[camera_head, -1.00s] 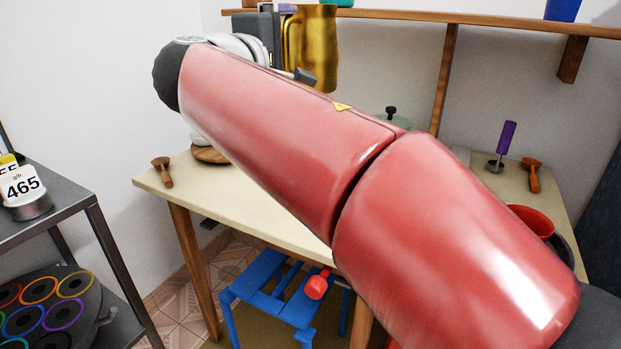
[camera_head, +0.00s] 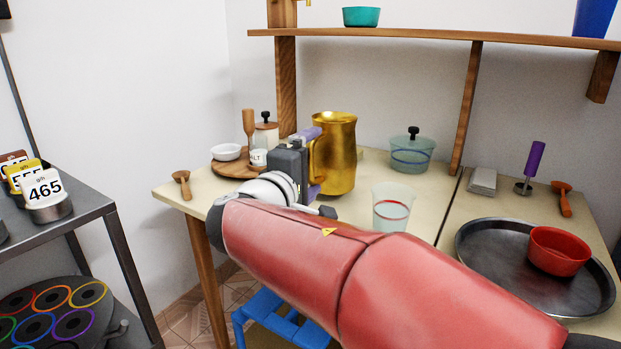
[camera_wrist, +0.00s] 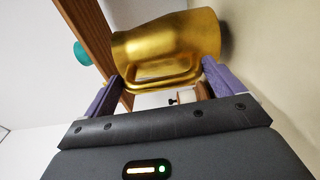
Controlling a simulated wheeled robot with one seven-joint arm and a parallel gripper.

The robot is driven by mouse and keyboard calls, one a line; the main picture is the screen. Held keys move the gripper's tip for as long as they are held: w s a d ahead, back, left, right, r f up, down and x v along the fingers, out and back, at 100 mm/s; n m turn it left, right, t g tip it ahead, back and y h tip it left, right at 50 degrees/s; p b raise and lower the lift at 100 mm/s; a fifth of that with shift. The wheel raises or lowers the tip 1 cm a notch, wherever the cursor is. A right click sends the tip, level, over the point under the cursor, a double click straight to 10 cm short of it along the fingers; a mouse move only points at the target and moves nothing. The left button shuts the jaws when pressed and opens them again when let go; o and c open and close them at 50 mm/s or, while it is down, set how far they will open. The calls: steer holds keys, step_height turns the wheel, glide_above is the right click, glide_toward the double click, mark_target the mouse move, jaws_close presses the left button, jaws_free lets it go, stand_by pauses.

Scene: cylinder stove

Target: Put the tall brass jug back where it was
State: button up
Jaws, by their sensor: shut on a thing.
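The tall brass jug (camera_head: 337,150) is upright at the table's back middle in the head view. Its base looks level with the tabletop, but I cannot tell whether it touches. My gripper (camera_head: 314,162) is at the jug's left side, shut on its handle. In the wrist view the jug (camera_wrist: 170,42) appears sideways, with its handle between the purple fingers of my gripper (camera_wrist: 158,88). Part of the jug's left side is hidden by the gripper.
A glass cup (camera_head: 392,208) stands right of the jug, near my arm. A lidded glass pot (camera_head: 411,155) is behind it. A wooden board (camera_head: 228,169) with a bowl and jars is at left. The shelf (camera_head: 420,34) runs above. A dark tray (camera_head: 480,262) holds a red bowl (camera_head: 559,251).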

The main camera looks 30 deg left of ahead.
steer(key=shift+f, duration=1)
steer(key=shift+f+b, duration=0.2)
steer(key=shift+b, duration=0.1)
steer(key=o, duration=0.8)
steer(key=shift+o, duration=0.2)
steer(key=shift+r+p, duration=0.3)
steer(key=shift+p, duration=0.1)
steer(key=s+b, duration=0.1)
steer(key=s, duration=1.1)
steer(key=shift+f, duration=0.25)
steer(key=shift+d, duration=0.1)
